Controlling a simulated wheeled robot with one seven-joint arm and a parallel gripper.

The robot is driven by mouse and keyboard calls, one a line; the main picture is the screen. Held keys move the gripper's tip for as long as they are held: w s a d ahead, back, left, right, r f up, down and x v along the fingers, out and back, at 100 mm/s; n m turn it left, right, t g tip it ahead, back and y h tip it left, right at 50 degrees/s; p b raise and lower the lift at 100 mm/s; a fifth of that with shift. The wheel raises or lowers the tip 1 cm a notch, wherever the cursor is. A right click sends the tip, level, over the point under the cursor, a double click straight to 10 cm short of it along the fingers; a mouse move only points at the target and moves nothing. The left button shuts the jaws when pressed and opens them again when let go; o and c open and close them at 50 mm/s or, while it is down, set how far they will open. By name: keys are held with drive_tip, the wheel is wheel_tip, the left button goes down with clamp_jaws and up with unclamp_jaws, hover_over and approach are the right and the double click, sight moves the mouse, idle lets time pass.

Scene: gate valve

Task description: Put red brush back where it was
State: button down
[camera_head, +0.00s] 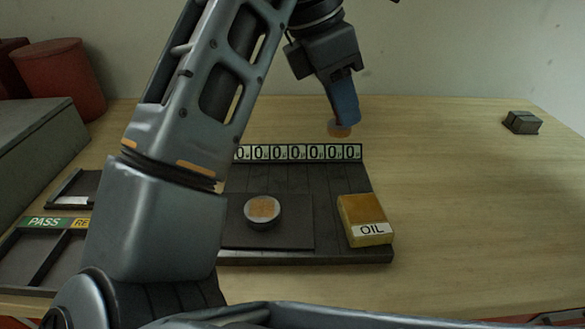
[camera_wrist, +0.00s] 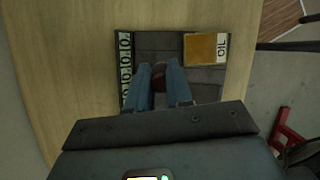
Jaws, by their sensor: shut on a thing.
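My gripper (camera_head: 341,118) hangs above the table, behind the number strip. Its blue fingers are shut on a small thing. In the wrist view a dark red piece (camera_wrist: 159,77) shows between the fingers; it looks like the red brush. In the head view a round orange-brown end (camera_head: 339,130) shows just below the fingertips. Most of the held thing is hidden by the fingers. It looks clear of the table, but its exact height cannot be told.
A dark tray (camera_head: 300,256) carries a strip of zeros (camera_head: 300,152), a round grey piece with an orange top (camera_head: 262,209) and a yellow OIL block (camera_head: 365,217). A PASS-labelled bin (camera_head: 32,255) is left.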

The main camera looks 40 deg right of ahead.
drive_tip(key=w+a+f, duration=0.4)
drive_tip(key=w+a, duration=0.1)
drive_tip(key=w+a+f, duration=0.2)
drive_tip(key=w, duration=0.1)
drive_tip(key=shift+a+f+b, duration=0.15)
drive_tip(key=shift+f+b, duration=0.15)
drive_tip(key=shift+b, duration=0.1)
drive_tip(key=shift+w+a+f, duration=0.1)
drive_tip(key=shift+w+f, duration=0.05)
drive_tip(key=shift+f, duration=1.95)
drive_tip(key=c, duration=1)
unclamp_jaws()
drive_tip(key=shift+f, duration=0.1)
